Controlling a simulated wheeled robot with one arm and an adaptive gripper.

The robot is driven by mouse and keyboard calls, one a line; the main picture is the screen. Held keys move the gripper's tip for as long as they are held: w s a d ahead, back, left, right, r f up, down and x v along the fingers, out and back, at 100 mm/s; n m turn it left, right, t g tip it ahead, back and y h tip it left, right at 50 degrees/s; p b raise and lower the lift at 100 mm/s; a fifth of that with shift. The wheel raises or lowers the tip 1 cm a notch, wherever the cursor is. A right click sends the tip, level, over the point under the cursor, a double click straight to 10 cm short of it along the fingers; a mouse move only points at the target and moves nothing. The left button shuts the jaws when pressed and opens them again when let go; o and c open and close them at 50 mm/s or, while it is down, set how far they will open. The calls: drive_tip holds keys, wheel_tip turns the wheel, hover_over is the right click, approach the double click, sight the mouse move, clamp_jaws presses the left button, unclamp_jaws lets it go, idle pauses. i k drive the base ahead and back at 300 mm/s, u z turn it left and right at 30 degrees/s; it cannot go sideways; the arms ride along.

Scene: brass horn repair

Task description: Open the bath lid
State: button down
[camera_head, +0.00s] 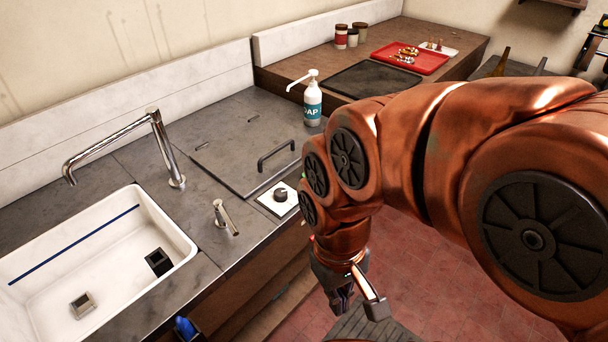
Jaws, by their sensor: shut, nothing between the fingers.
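The bath lid (232,152) is a flat dark grey panel set in the counter between the faucet and the soap bottle. It lies flat and looks closed. Its black bar handle (276,155) stands near its front right edge. My gripper (358,303) hangs below and to the right of the lid, in front of the counter edge and over the floor. It points downward, is shut and holds nothing. It is apart from the handle. My arm crosses the right side of the view and hides part of the counter front.
A white panel with a dark knob (280,195) sits in front of the lid. A soap bottle (312,103) stands behind the handle. The chrome faucet (165,150), small tap (224,216) and white sink (100,255) are to the left. A red tray (410,65) lies at the back.

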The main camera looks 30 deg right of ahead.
sight(246, 158)
drive_tip(key=u, duration=0.05)
drive_tip(key=k, duration=0.5)
drive_tip(key=z, duration=1.05)
drive_tip(key=i, duration=0.95)
drive_tip(key=u, duration=2.4)
